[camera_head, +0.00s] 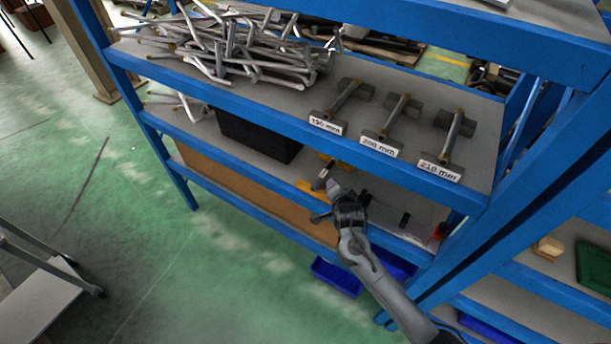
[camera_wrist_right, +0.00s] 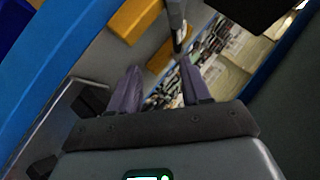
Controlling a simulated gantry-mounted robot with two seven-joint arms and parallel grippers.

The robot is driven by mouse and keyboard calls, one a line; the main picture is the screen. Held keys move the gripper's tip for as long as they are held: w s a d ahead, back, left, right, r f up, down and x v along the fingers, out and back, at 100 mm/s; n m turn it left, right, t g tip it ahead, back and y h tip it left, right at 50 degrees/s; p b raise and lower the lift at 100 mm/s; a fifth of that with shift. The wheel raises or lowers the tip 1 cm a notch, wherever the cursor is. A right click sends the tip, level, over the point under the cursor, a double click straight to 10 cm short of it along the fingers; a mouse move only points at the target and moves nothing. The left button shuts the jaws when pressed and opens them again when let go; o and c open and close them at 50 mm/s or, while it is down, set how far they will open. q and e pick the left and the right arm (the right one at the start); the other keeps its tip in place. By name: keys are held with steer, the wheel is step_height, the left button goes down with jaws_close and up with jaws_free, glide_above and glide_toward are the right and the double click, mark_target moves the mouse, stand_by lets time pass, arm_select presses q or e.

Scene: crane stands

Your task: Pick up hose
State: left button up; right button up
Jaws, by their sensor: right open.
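A slim grey piece with a dark end (camera_head: 323,174) lies by yellow blocks on the lower shelf; I cannot tell if it is the hose. A similar grey tube (camera_wrist_right: 175,14) shows beyond the fingertips in the right wrist view. Many bent grey tubes (camera_head: 235,45) are piled on the upper shelf, and several short ones rest on labelled dark blocks (camera_head: 397,115). My right gripper (camera_head: 333,188) reaches over the lower shelf, close to the slim grey piece. Its two purple-grey fingers (camera_wrist_right: 159,66) are apart with nothing held between them. My left gripper is out of view.
The blue rack's upper shelf edge (camera_head: 290,122) runs just above my right gripper. A black box (camera_head: 258,137) stands to the left on the lower shelf. Blue bins (camera_head: 337,277) sit below. Yellow blocks (camera_wrist_right: 133,18) show ahead in the wrist view. Open green floor lies left.

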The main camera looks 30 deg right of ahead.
mark_target(331, 166)
steer(key=shift+w+d+r+t+b, duration=0.35)
steer(key=shift+w+d+b, duration=0.15)
steer(key=shift+w, duration=0.2)
steer(key=x, duration=0.4)
steer(key=shift+w+r, duration=0.25)
steer(key=shift+w, duration=0.1)
steer(key=shift+x, duration=0.9)
steer(key=w, duration=0.1)
steer(key=w+d, duration=0.1)
steer(key=shift+w+d+f+b, duration=0.3)
steer(key=shift+f+b, duration=0.1)
steer(key=shift+w+d+f, duration=0.2)
steer(key=shift+w+f, duration=0.15)
steer(key=shift+w, duration=0.1)
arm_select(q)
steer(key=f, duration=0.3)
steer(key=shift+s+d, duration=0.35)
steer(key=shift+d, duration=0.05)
arm_select(e)
steer(key=shift+c, duration=0.4)
jaws_close()
